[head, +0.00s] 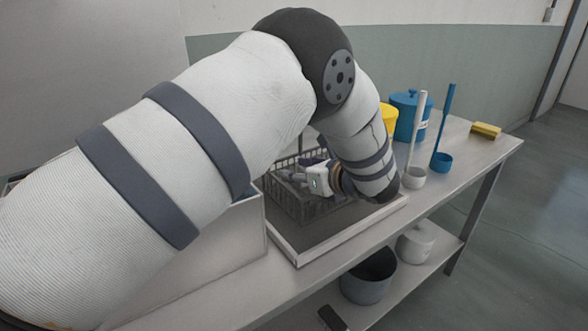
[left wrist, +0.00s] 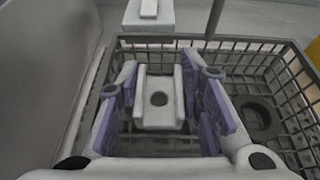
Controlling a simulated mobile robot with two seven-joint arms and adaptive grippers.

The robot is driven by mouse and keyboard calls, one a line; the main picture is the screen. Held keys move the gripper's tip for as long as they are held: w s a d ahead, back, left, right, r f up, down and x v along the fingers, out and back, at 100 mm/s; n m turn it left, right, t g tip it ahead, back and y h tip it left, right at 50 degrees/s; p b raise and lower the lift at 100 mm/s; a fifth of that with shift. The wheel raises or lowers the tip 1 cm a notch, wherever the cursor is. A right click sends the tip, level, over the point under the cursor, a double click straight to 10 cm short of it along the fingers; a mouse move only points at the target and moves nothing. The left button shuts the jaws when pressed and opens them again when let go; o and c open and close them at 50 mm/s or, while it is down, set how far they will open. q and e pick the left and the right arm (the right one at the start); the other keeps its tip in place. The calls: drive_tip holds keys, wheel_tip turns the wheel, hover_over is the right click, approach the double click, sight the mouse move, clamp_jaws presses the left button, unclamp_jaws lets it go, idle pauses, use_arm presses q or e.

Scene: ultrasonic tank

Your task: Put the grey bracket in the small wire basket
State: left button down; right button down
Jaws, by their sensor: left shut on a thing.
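The grey bracket (left wrist: 158,98), a channel-shaped piece with a round hole in its base, lies between the purple finger pads of my left gripper (left wrist: 165,115) in the left wrist view. The gripper is shut on it. The dark wire basket (left wrist: 268,47) surrounds the fingers and the bracket in that view. In the head view my left gripper (head: 296,177) is at the wire basket (head: 279,200), partly covered by my arm. The bracket is hard to make out there. How high it is above the basket floor I cannot tell. My right gripper is not in view.
A dark round part (left wrist: 258,115) shows at the basket's right. A shallow light-rimmed tank (head: 345,234) surrounds the basket.

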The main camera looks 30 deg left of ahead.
use_arm(q)
drive_tip(key=shift+w+a+f, duration=0.1)
drive_tip(key=shift+a+f, duration=0.05)
drive_tip(key=shift+f, duration=0.15)
drive_tip(key=shift+d+r, duration=0.15)
drive_tip(key=shift+d, duration=0.1)
drive_tip(key=shift+f, duration=0.65)
drive_tip(key=c, duration=1.4)
unclamp_jaws()
